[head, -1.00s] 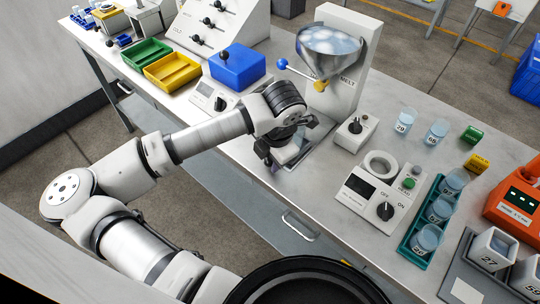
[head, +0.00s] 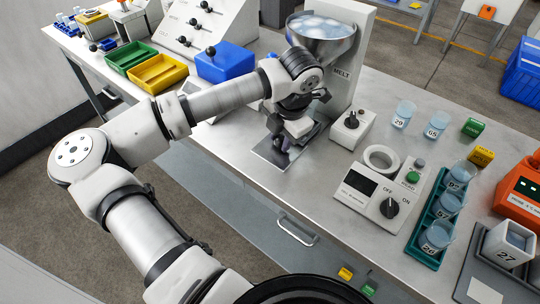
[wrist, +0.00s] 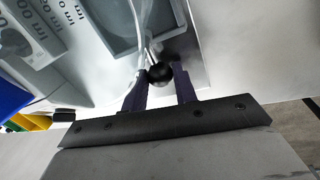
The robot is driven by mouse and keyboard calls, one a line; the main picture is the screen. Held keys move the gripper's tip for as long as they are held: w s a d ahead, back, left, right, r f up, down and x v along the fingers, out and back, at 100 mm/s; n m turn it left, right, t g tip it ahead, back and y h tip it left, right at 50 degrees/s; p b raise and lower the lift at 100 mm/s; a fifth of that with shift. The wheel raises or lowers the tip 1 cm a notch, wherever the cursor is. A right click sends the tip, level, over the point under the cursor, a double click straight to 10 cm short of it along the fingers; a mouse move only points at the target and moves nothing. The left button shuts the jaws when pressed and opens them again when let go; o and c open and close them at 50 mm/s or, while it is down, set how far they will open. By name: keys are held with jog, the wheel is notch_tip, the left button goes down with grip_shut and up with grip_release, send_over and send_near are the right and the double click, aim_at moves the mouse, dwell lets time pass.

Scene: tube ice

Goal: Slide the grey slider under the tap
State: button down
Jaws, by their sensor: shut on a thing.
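The grey slider (wrist: 125,42) is a shallow tray with a black ball knob (wrist: 160,73) on its near side, in the wrist view. My gripper (wrist: 160,80) is shut on the knob, one dark finger on each side. In the head view my gripper (head: 283,142) is low over a flat metal plate (head: 268,156) at the bench's front edge, and it hides most of the slider. The steel funnel (head: 322,27) of ice hangs on the white MELT stand (head: 347,70) behind. The tap below the funnel is hidden by my arm.
A white box with a black knob (head: 351,121) stands right of the plate. Further right are an OFF/ON unit (head: 375,190) and a teal rack (head: 418,250) of cups. A blue box (head: 225,66) and yellow tray (head: 160,73) are left.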

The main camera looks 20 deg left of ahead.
jog(key=shift+w+d, duration=0.2)
jog(key=shift+w, duration=0.3)
jog(key=c, duration=1.1)
grip_release()
jog(key=shift+r, duration=0.1)
notch_tip(320, 180, up, 13)
jog(key=s+d+b, duration=0.1)
jog(key=d+b, duration=0.1)
jog(key=shift+s+d+r, duration=0.15)
jog(key=shift+s+r, duration=0.05)
